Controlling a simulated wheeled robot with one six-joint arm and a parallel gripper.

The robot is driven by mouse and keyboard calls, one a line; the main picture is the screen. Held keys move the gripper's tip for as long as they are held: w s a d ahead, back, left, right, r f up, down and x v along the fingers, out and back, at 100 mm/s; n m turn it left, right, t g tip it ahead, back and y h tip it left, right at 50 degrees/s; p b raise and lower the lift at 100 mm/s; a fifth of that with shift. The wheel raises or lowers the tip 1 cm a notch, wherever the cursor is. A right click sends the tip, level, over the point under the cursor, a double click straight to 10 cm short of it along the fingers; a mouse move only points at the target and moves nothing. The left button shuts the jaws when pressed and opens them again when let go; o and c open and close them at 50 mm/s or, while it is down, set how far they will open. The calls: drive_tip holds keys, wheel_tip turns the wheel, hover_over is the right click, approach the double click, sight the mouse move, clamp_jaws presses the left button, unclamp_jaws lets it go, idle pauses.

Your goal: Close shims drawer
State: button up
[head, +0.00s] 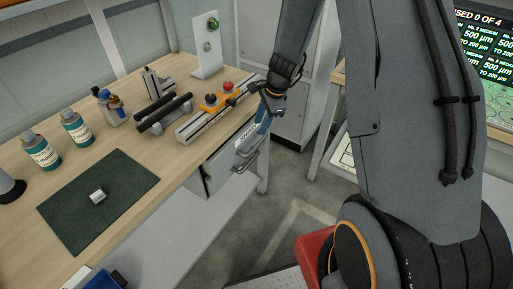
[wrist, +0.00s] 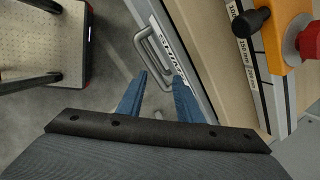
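The shims drawer (head: 246,137) is under the bench's front edge, with a white label and a grey bar handle (head: 246,160). In the wrist view, the drawer front (wrist: 186,62) with its "SHIMS" label runs slantwise, and the handle (wrist: 146,45) stands out from it. I cannot tell how far the drawer is out. My gripper (head: 262,128) is by the drawer front, close to the handle. In the wrist view, the two blue fingers of my gripper (wrist: 160,78) are apart and empty, with the handle just ahead of the tips.
The wooden bench (head: 150,190) carries a measuring rail (head: 215,110) with orange clamps near its edge. Grey floor is open in front of the drawer.

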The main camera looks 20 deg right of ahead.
sight(256, 146)
drive_tip(key=shift+s+a+f+n+g+h+b, duration=0.15)
drive_tip(key=shift+a+f+n+b, duration=0.35)
drive_tip(key=shift+f+n, duration=0.9)
drive_tip(key=shift+s+a+f+n+g+h+b, duration=0.15)
drive_tip(key=shift+f+n+b, duration=0.5)
drive_tip(key=shift+f+n, duration=0.75)
drive_tip(key=shift+a+f+n+h+b, duration=0.2)
drive_tip(key=shift+a+f+n+b, duration=0.3)
drive_tip(key=shift+f+n, duration=0.9)
drive_tip(key=shift+d+f+m, duration=0.15)
drive_tip(key=shift+f+m, duration=0.15)
clamp_jaws()
